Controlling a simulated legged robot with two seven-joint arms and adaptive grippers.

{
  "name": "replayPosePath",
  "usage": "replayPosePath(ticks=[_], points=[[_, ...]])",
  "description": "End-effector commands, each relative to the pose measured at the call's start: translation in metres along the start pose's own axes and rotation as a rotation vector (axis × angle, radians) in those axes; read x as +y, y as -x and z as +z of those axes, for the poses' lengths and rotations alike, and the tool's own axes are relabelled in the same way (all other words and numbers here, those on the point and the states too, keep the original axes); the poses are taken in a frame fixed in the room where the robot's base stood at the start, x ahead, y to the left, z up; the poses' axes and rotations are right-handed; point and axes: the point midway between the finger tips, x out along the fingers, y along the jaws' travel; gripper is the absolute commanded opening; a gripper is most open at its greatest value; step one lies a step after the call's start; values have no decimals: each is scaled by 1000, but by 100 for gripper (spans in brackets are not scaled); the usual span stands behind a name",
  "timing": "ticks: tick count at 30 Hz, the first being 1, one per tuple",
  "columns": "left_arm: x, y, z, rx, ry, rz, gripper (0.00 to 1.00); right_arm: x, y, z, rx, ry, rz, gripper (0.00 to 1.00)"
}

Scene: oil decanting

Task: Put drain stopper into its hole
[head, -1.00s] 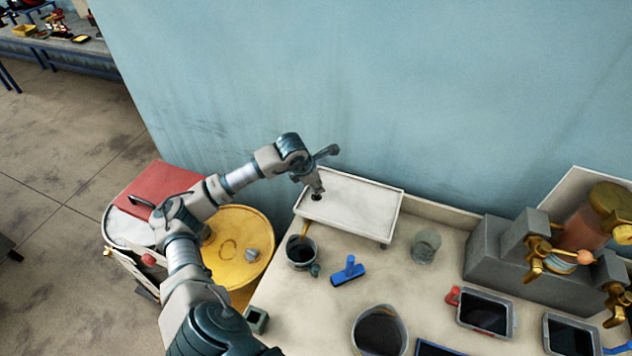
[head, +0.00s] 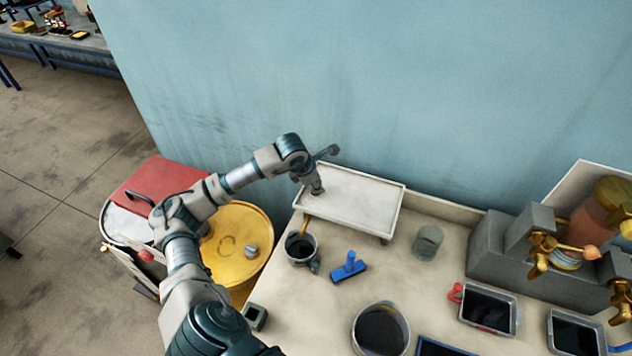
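A white raised tray (head: 352,205) with a low rim stands on short legs at the back left of the bench. My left arm reaches over from the left, and its gripper (head: 316,188) points down at the tray's left end. The fingertips are small and dark, close to or touching the tray floor. I cannot tell whether they hold anything. The drain stopper cannot be made out, and the drain hole is not visible; the gripper covers that spot. My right gripper is out of view.
A dark-filled cup (head: 301,248) stands below the tray's left end. A blue T-shaped tool (head: 349,267), a grey glass jar (head: 428,242) and a bucket (head: 380,329) are on the bench (head: 310,315). A yellow drum (head: 238,262) stands left. A tap unit (head: 540,255) is right.

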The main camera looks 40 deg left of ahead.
Motion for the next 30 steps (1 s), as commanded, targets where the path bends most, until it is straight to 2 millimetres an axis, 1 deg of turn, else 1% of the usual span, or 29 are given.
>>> replayPosePath(ticks=[4, 5, 6, 8, 9, 17, 20, 23, 30], points=[[-1, -4, -2, 0, 0, 0, 0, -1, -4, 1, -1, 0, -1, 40], [-1, -4, -2, 0, 0, 0, 37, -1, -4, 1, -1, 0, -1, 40], [-1, -3, -1, -1, 0, 0, 47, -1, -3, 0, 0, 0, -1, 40], [0, -3, -1, -1, 0, 1, 62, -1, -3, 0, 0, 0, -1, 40], [0, -3, -1, -1, 0, 1, 64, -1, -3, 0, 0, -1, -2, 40], [-1, -3, -2, 0, 0, 0, 64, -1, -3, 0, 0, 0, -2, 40], [0, 2, -1, 0, 0, 1, 64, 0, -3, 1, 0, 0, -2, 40], [1, 17, -1, -2, -1, 3, 64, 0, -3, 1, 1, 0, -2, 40], [1, 71, -1, -2, 0, 3, 64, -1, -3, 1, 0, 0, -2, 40]])
